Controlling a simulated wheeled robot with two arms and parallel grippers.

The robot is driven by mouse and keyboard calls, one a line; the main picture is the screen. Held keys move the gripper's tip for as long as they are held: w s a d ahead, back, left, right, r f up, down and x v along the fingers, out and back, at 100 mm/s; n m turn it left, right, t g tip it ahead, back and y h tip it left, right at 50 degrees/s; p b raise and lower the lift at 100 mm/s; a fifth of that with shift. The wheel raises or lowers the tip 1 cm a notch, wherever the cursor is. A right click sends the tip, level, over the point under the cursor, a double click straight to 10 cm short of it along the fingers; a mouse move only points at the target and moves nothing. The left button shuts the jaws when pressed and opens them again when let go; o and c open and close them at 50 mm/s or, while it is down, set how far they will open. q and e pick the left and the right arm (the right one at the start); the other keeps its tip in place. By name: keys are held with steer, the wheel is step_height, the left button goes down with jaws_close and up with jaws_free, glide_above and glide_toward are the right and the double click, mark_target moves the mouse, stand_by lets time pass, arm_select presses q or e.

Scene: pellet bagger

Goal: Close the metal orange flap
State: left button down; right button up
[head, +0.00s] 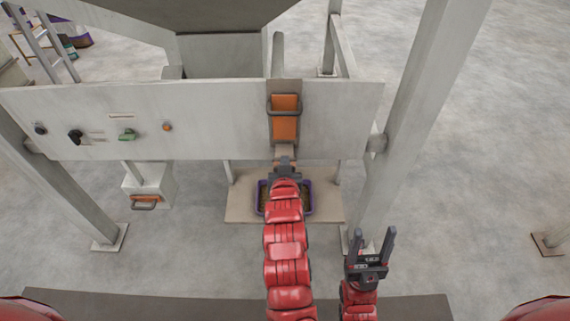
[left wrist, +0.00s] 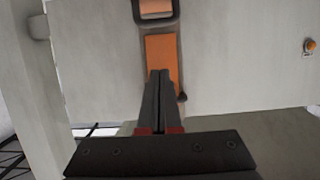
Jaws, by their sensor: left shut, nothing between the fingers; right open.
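The orange metal flap (head: 285,117) is set in a grey frame on the front panel, with a dark handle loop across its upper part. It also shows in the left wrist view as an orange plate (left wrist: 161,60) below the handle (left wrist: 156,12). My left gripper (head: 285,162) is shut and empty, just below the flap's lower edge. In the left wrist view its closed fingertips (left wrist: 159,74) overlap the lower part of the orange plate; I cannot tell whether they touch it. My right gripper (head: 372,242) is open and empty, low and to the right of the panel.
The panel (head: 215,120) carries a green switch (head: 128,134), dark knobs and an orange button (head: 167,127). A purple-rimmed bin (head: 309,197) stands on a platform below the flap, partly behind my left arm. A slanted post (head: 415,95) rises on the right.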

arm_select(q)
steer(key=shift+w+a+f+p, duration=0.1)
steer(key=shift+w+f+p, duration=0.3)
steer(key=shift+f, duration=0.45)
steer(key=shift+w+d+f+p, duration=0.1)
steer(key=shift+w+f+p, duration=0.1)
steer(key=shift+w+f, duration=0.5)
steer(key=shift+w+a+f+p, duration=0.1)
steer(key=shift+w+f+p, duration=0.25)
steer(key=shift+f, duration=0.6)
